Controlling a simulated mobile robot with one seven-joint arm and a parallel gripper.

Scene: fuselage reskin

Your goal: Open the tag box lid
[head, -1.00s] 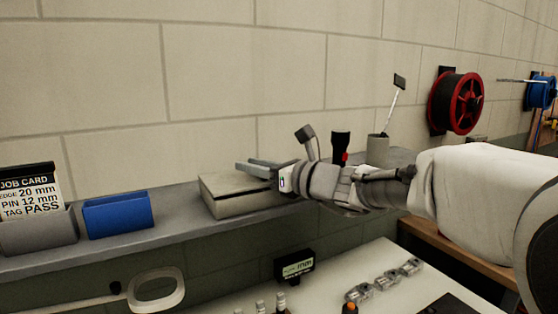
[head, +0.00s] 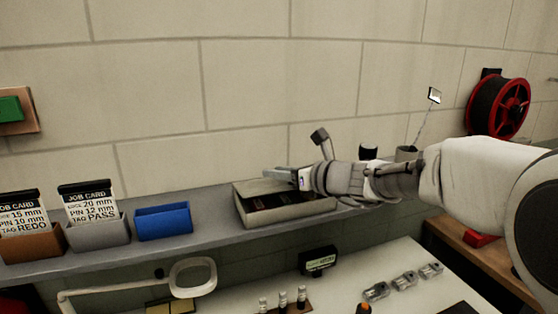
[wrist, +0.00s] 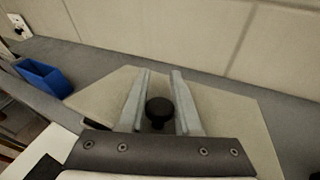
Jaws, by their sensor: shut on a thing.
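The tag box (head: 290,220) sits on the grey shelf in the head view, with its top open and dark contents visible inside. My gripper (head: 280,174) is over the back of the box. In the wrist view, the pale lid (wrist: 95,100) spreads out beneath my gripper (wrist: 161,78). The round black knob (wrist: 158,106) on the lid sits between the two fingers, and my gripper is shut on it. The lid's full angle is hard to make out in the head view, partly behind my gripper.
A blue holder (head: 163,221), a grey holder (head: 101,233) with a job card and a brown holder (head: 38,242) with another card stand left on the shelf (head: 210,207). A cup (head: 406,154) holding a mirror tool stands to the right. The wall is close behind.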

